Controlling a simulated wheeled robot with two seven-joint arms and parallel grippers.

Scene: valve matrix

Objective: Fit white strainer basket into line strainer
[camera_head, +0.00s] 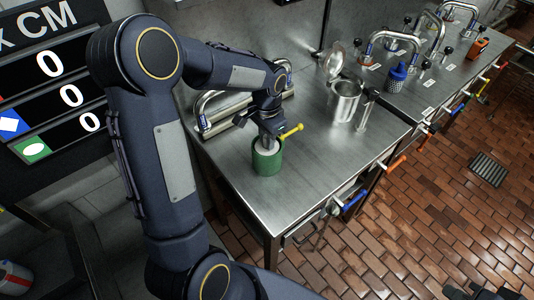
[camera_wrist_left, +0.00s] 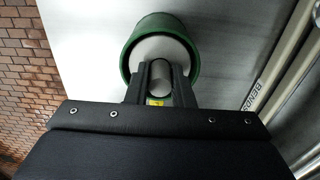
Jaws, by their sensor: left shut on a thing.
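My left gripper (camera_head: 267,140) points down over a green cup (camera_head: 268,163) on the steel bench. A white round piece, seemingly the white strainer basket (camera_head: 267,146), sits inside the cup, its top showing. In the left wrist view, the left gripper (camera_wrist_left: 160,82) is shut on a grey round knob at the middle of the white basket (camera_wrist_left: 161,47), inside the green cup's rim (camera_wrist_left: 166,18). The basket's lower part is hidden. A shiny metal vessel with a raised lid, probably the line strainer (camera_head: 343,103), stands further right. A dark piece, possibly my right gripper (camera_head: 487,293), shows at the bottom edge.
A yellow handle (camera_head: 291,131) sticks out beside the green cup. Metal pipes (camera_head: 232,108) run behind it. A blue basket-like piece (camera_head: 396,77) and an orange block (camera_head: 477,48) stand further back. Bare bench top lies between cup and vessel.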

